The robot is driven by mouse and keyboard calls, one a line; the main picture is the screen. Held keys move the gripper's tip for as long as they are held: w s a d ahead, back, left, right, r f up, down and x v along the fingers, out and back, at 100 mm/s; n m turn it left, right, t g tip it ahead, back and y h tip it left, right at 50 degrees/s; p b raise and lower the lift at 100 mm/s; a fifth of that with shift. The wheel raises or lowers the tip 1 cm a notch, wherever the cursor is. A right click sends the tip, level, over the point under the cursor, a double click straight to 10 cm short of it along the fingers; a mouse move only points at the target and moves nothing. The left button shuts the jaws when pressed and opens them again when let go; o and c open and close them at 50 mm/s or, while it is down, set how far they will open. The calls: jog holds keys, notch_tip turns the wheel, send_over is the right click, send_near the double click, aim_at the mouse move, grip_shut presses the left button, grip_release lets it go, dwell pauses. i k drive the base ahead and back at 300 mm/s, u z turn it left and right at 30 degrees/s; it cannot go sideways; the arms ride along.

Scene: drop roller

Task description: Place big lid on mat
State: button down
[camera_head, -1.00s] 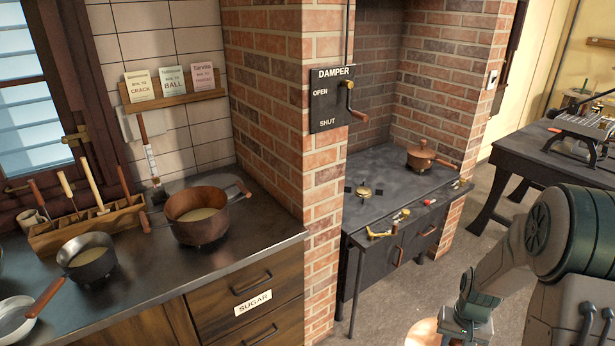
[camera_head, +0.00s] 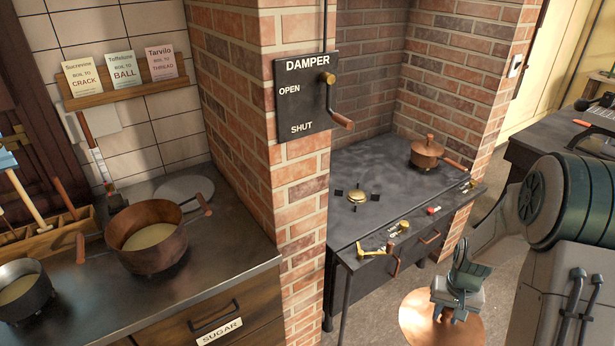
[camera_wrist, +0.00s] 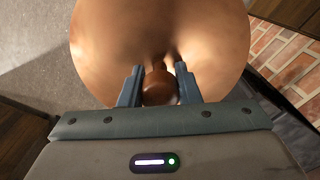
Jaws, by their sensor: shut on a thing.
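The big lid is a wide copper disc (camera_head: 415,322) with a brown knob. My gripper (camera_head: 455,318) is shut on it and holds it in the air in front of the stove, at the lower right of the head view. In the wrist view the lid (camera_wrist: 160,35) fills the top middle, and the fingers of my gripper (camera_wrist: 158,88) close on both sides of the knob. A flat round grey disc, seemingly the mat (camera_head: 184,188), lies on the left counter behind the large copper pot, which hides part of it.
The large copper pot (camera_head: 147,236) with pale contents stands on the counter (camera_head: 110,318), its handle reaching toward the mat. A brick pillar (camera_head: 297,215) separates the counter from the stove (camera_head: 375,210). A small lidded copper pot (camera_head: 427,152) stands on the stove.

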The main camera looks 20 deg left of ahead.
aim_at(186, 196)
jog(key=u, duration=1.3)
